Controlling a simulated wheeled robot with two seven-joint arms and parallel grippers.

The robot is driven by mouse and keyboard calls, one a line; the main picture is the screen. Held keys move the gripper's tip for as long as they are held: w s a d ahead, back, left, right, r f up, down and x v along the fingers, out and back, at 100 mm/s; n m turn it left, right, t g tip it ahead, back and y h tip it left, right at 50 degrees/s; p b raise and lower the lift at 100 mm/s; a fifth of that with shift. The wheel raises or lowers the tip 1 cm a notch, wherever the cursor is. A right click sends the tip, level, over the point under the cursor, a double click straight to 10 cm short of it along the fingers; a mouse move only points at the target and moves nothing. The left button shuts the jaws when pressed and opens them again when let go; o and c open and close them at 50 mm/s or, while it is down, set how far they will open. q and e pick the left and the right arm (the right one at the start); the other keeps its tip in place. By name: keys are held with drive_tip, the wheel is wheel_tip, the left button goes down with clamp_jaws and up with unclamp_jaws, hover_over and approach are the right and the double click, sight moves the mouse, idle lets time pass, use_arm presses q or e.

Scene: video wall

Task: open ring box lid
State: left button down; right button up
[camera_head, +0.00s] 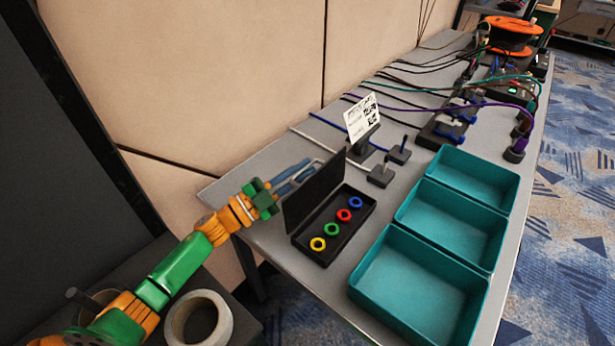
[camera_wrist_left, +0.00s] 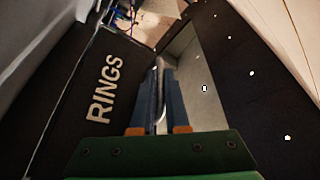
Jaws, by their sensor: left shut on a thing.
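The black ring box (camera_head: 333,226) stands on the grey table with its lid (camera_head: 314,190) raised to roughly upright along its left side. Four colours of rings lie inside: yellow (camera_head: 318,243), green (camera_head: 332,229), red (camera_head: 344,215) and blue (camera_head: 355,202). My left gripper (camera_head: 303,172) is at the lid's outer side, near its upper edge. In the left wrist view, its blue fingers (camera_wrist_left: 160,85) are close together beside the lid's face marked RINGS (camera_wrist_left: 106,88). My right gripper is out of view.
Three teal bins (camera_head: 420,284) stand right of the box. A sign (camera_head: 362,120) on a dark stand, small posts and cables lie behind it. A roll of tape (camera_head: 199,320) is at the lower left.

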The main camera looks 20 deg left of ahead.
use_arm(q)
drive_tip(key=shift+w+a+f+b, duration=0.2)
drive_tip(key=shift+a+f+b, duration=0.35)
drive_tip(key=shift+a, duration=0.1)
drive_tip(key=c, duration=1.2)
unclamp_jaws()
drive_tip(key=shift+r, duration=0.15)
